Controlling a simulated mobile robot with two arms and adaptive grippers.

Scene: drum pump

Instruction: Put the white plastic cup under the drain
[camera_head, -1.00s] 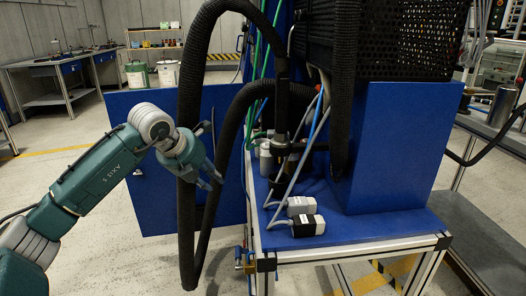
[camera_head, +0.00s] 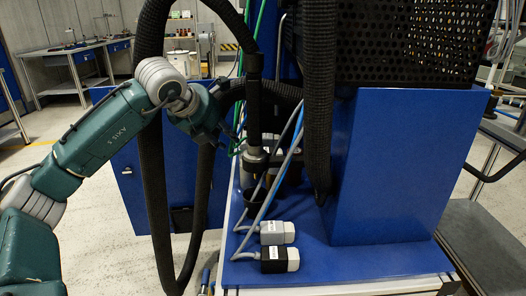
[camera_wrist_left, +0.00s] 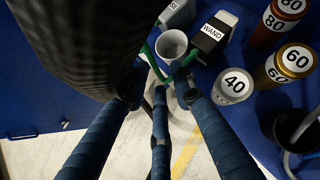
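The white plastic cup (camera_wrist_left: 172,46) shows in the left wrist view, its open rim facing the camera. It is just beyond my left gripper (camera_wrist_left: 162,76), between the green tips of the spread blue fingers. Contact with the cup cannot be made out. In the head view my left gripper (camera_head: 232,143) is at the left edge of the blue bench (camera_head: 350,262), partly behind the black hose. I cannot pick out the cup there. I cannot clearly identify the drain. My right gripper is not in view.
Cans marked 40 (camera_wrist_left: 233,86), 60 (camera_wrist_left: 296,59) and 80 stand right of the cup. A box labelled WAND (camera_wrist_left: 214,36) is close beside it. A thick black hose (camera_head: 152,185) hangs near my left arm. Two small boxes (camera_head: 278,260) sit at the bench front.

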